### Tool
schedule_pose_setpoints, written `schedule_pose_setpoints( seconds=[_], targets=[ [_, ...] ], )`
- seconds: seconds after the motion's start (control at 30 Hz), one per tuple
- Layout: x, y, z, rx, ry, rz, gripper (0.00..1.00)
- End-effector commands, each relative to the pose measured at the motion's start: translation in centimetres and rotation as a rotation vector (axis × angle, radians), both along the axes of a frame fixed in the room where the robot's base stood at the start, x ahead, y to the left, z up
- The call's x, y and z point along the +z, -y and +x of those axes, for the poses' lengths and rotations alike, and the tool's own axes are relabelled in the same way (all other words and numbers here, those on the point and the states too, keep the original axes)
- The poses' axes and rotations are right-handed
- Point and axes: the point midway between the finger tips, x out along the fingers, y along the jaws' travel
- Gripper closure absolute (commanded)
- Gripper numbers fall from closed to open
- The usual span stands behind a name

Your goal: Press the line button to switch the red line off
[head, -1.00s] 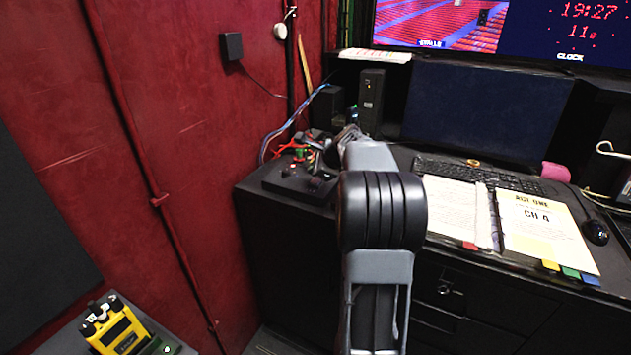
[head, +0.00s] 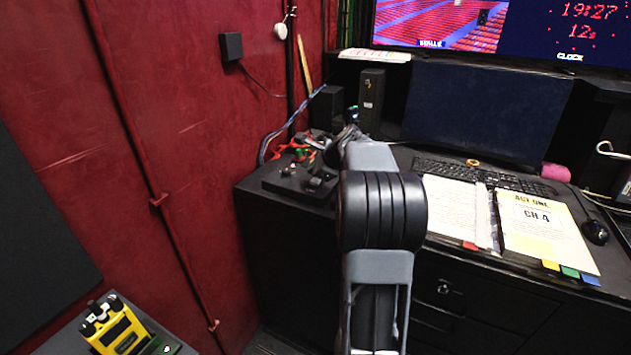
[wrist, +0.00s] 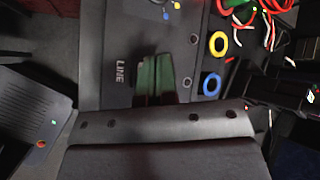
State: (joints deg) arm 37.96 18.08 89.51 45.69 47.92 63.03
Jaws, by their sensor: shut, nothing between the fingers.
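The black cue panel (wrist: 115,40) fills the middle of the wrist view, with a white LINE label (wrist: 120,72) on it. My gripper (wrist: 157,72) reaches over the panel beside this label. Two green strips lie side by side there, in line with the label; I take them for the shut fingers, with nothing seen between them. The line button is not clearly visible, and I cannot tell whether the tips touch it. In the head view, my arm hides the gripper's tips behind its wrist. A red line light cannot be made out.
Blue (wrist: 211,84) and yellow (wrist: 219,44) rings and tangled cables lie right of the panel in the wrist view. In the head view, an open script (head: 545,230) and keyboard (head: 480,178) lie right of my arm. The red wall (head: 200,130) is close on the left.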

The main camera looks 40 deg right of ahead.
Motion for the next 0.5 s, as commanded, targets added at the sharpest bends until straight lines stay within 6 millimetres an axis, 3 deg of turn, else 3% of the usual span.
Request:
schedule_pose_setpoints(
  seconds=[0.5],
  targets=[
    [-0.86,-0.01,0.02,0.001,0.0,-0.001,1.0]
  ],
)
